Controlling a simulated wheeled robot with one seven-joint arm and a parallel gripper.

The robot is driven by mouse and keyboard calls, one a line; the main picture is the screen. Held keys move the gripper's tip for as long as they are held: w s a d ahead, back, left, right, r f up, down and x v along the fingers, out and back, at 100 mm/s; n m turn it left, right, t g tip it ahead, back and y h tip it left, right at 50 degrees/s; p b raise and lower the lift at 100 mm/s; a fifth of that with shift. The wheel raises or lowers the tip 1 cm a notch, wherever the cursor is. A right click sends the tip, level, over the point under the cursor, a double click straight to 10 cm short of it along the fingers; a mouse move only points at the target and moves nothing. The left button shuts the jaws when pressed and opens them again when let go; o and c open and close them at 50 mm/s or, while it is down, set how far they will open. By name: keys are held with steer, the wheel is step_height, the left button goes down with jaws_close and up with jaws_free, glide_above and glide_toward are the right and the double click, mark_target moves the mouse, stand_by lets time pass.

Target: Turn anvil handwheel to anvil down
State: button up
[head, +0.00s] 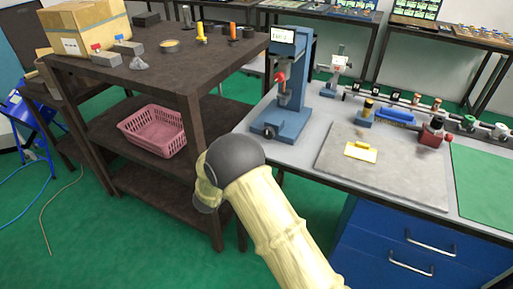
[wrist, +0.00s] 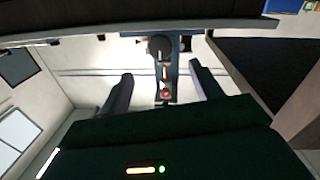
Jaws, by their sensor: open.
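The blue bench tester (head: 290,85) stands at the left end of the grey bench, with a small display on top and a red part midway. A dark round handwheel (head: 270,131) sits low at its front. In the wrist view the scene appears upside down; the dark handwheel (wrist: 160,48) shows near the top, in front of the blue column. My gripper (wrist: 163,85) is open and empty, its two fingers framing the column, apart from the wheel. In the head view my arm shows, but my gripper's fingers cannot be made out. The anvil's position is too small to read.
A grey mat (head: 385,165) with a yellow piece (head: 361,152) lies right of the tester. A dark shelf rack (head: 205,110) with a pink basket (head: 155,130) stands left, close to my arm. The bench's front edge lies between my arm and the mat.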

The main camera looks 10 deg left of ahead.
steer(key=v, duration=0.6)
steer(key=shift+s, duration=0.2)
steer(key=shift+a, duration=0.1)
steer(key=w+d+r+n+g+y+p, duration=0.2)
steer(key=w+d+r+g+y+p, duration=0.25)
steer(key=d+r+y, duration=0.45)
steer(key=s+d+r+g+p, duration=0.1)
steer(key=s+d+g+p, duration=0.1)
steer(key=s+d, duration=0.4)
steer(key=s+d+r+g+h+p, duration=0.1)
steer(key=s+d+r+g+p, duration=0.1)
steer(key=s+d+g, duration=0.2)
steer(key=s+d+r+n+g+p, duration=0.1)
steer(key=s+d+r+g+p, duration=0.1)
steer(key=s+d, duration=0.7)
steer(key=s+g, duration=0.1)
steer(key=s, duration=0.5)
steer(key=shift+s+d, duration=0.2)
steer(key=shift+d, duration=0.15)
